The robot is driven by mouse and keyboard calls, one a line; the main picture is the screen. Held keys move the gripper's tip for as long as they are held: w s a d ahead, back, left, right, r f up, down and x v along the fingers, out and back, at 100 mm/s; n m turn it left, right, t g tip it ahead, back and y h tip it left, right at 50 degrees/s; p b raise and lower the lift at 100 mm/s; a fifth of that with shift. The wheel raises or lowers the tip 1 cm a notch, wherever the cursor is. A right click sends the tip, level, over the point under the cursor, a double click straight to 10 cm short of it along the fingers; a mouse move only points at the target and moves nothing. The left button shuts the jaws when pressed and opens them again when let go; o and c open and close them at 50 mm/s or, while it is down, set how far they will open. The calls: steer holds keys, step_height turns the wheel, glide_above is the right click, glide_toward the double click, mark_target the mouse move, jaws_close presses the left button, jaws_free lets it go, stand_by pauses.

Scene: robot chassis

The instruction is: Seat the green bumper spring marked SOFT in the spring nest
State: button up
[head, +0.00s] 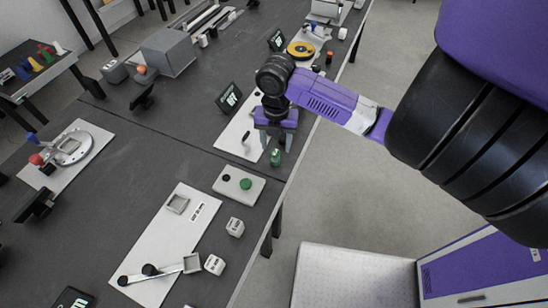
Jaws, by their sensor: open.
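A small green upright piece (275,157), which looks like the bumper spring, stands near the table's right edge. Its SOFT marking is too small to read. My gripper (275,143) is open just above it, pointing down, with one finger to each side in the picture. I cannot tell whether the fingertips reach down around it. Left of the gripper is a white plate (229,136) with a small dark bent part. I cannot tell for sure which part is the spring nest.
A pale block (228,180) with a green round top and a black one sits in front of the gripper. Nearer are white cubes (235,227) and a white plate (168,228) with a lever. A dark display (229,98) stands behind left.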

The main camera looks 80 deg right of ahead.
mark_target(275, 153)
steer(key=f, duration=0.3)
steer(key=f+p, duration=0.1)
steer(key=f, duration=0.2)
steer(key=shift+w+d+f+p, duration=0.15)
steer(key=shift+d+f+p, duration=0.05)
steer(key=shift+f+p, duration=0.1)
jaws_close()
